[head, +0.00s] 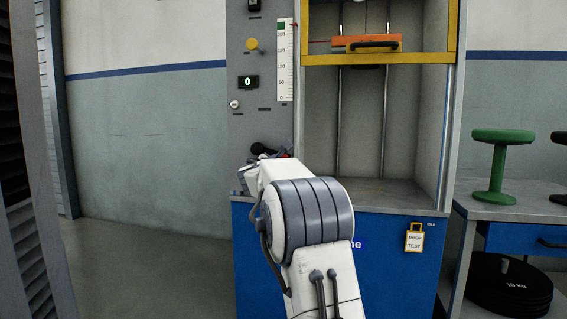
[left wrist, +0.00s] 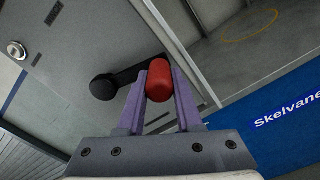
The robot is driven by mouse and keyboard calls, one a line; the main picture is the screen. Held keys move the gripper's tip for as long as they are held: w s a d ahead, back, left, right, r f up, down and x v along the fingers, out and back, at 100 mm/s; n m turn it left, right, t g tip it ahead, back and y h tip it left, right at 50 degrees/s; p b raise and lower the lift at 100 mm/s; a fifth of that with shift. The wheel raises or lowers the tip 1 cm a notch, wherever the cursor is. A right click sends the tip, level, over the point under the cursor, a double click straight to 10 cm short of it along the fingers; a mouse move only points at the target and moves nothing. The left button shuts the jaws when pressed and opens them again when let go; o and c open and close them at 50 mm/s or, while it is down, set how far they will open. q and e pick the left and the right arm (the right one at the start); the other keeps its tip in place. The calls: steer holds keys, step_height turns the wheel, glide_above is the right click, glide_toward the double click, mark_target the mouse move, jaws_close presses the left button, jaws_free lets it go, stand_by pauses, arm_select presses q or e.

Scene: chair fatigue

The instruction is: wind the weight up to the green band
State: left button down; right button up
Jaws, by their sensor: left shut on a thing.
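The orange weight (head: 366,43) with a black handle hangs high in the test cabinet, between vertical rods. The white scale (head: 285,70) stands left of it, with the green band (head: 281,25) near its top. Any pointer on the scale is too small to read surely. The black crank (head: 262,149) is on the grey panel below, partly hidden by my left arm. In the left wrist view, my left gripper (left wrist: 160,80) is shut on the red crank handle (left wrist: 159,81), with the black crank arm (left wrist: 118,83) to its left. My right gripper is not in view.
A yellow guard frame (head: 380,59) crosses the cabinet's upper opening, and the space below is empty. The panel carries a yellow knob (head: 253,44) and a display (head: 248,82) reading 0. A green stool (head: 497,165) stands on the right bench above black weight discs (head: 507,288).

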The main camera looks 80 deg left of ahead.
arm_select(q)
steer(key=shift+w+f, duration=0.2)
steer(key=shift+f, duration=0.25)
steer(key=c, duration=0.6)
jaws_free()
steer(key=shift+r, duration=0.15)
steer(key=shift+s, duration=0.15)
steer(key=shift+s+d+r, duration=0.1)
steer(key=shift+s+d, duration=0.05)
steer(key=shift+d, duration=0.05)
steer(key=p+v, duration=0.1)
steer(key=v, duration=0.9)
